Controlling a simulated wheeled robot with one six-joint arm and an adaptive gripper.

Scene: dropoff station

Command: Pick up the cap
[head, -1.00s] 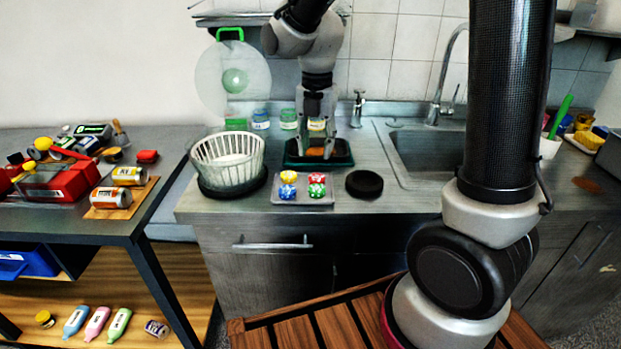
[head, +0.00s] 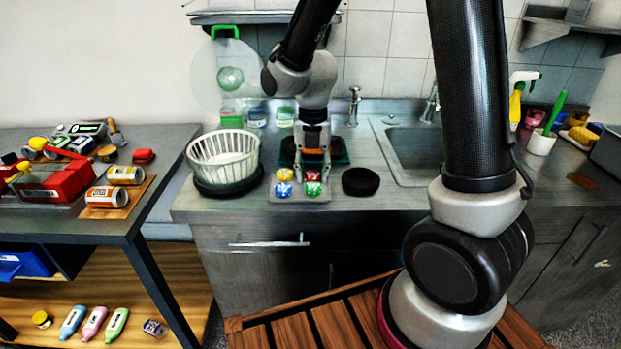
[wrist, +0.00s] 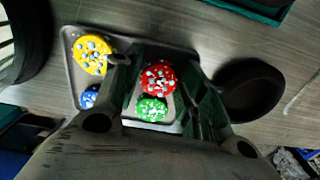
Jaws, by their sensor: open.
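A grey tray (head: 300,198) on the counter holds coloured caps with pale dots. The yellow cap (head: 285,175) and blue cap (head: 283,189) are in its left column; the red cap (head: 313,176) and green cap (head: 312,188) are in its right column. My gripper (head: 313,168) is open and points down over the right column. In the wrist view, the red cap (wrist: 158,77) and green cap (wrist: 151,109) show between the open fingers. The yellow cap (wrist: 91,52) is outside the left finger, and the blue cap (wrist: 89,97) is partly hidden by it. Fingertip height is hard to tell.
A white basket (head: 222,152) stands left of the tray, and a black disc (head: 360,181) lies to its right. A dark green tray (head: 341,152) is behind my gripper. The sink (head: 415,150) is further right. Bare counter lies in front of the disc.

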